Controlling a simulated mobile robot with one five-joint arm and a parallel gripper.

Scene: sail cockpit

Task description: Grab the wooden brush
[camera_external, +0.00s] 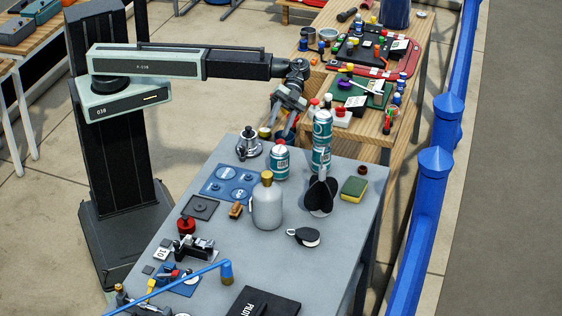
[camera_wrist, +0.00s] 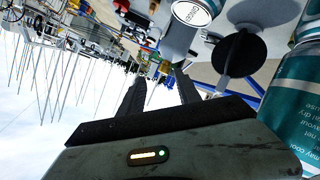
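A small orange-brown wooden piece (camera_external: 236,210) lies on the grey table between the dark square plate and the grey bottle. It may be the wooden brush, but it is too small to tell its bristles. My gripper (camera_external: 280,122) hangs from the outstretched arm above the far edge of the grey table, well apart from that piece. In the wrist view my gripper's two dark fingers (camera_wrist: 161,88) stand apart with nothing between them. I cannot make out the brush in the wrist view.
A grey bottle (camera_external: 267,205), teal cans (camera_external: 279,160), a dark finned thing (camera_external: 320,193) and a sponge (camera_external: 354,188) crowd the grey table (camera_external: 345,235). A cluttered wooden table stands behind. A blue railing (camera_external: 430,190) runs along the right.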

